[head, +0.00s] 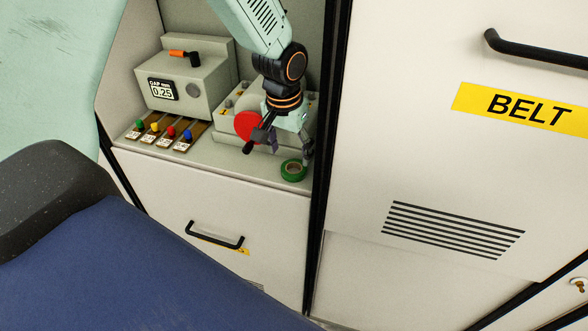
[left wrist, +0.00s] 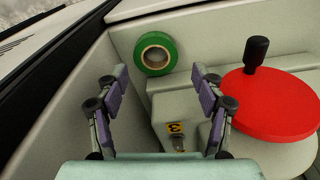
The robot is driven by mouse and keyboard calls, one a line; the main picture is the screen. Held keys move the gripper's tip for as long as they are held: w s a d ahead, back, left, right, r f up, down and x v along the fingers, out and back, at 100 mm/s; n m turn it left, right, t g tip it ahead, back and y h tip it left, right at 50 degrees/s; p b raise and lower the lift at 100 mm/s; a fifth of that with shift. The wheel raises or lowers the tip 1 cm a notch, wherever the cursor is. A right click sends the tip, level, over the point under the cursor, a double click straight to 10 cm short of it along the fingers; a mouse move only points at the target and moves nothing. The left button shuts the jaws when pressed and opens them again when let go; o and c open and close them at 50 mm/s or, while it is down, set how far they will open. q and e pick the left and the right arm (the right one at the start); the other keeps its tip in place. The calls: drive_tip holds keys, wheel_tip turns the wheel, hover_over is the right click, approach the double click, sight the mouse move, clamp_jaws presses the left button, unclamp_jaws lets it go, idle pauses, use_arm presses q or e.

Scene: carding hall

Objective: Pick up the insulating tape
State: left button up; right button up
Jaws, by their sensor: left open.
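The insulating tape is a green roll (head: 293,170) lying flat on the shelf near its right front corner. In the left wrist view the green roll (left wrist: 156,54) shows above and between my fingertips, with a pale core. My left gripper (head: 278,140) hangs over the shelf just behind the roll, pointing down. In the left wrist view its two fingers (left wrist: 160,82) are spread apart with nothing between them. The roll looks apart from the fingers. My right gripper is in neither view.
A red disc with a black knob (left wrist: 275,100) stands close beside my left gripper. A grey gauge box (head: 188,82) and several coloured-knob gauges (head: 160,130) are to the left. A black post and the BELT panel (head: 455,160) bound the shelf on the right.

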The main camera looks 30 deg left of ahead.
sight(294, 164)
use_arm(q)
drive_tip(key=f, duration=0.3)
drive_tip(key=d+f, duration=0.1)
drive_tip(key=shift+w+f, duration=0.3)
drive_tip(key=shift+a+f, duration=0.1)
drive_tip(key=shift+a, duration=0.3)
drive_tip(key=shift+c, duration=0.3)
drive_tip(key=shift+d, duration=0.3)
drive_tip(key=c, duration=0.4)
drive_tip(key=shift+c, duration=1)
drive_tip(key=shift+a, duration=0.2)
drive_tip(key=shift+c, duration=0.5)
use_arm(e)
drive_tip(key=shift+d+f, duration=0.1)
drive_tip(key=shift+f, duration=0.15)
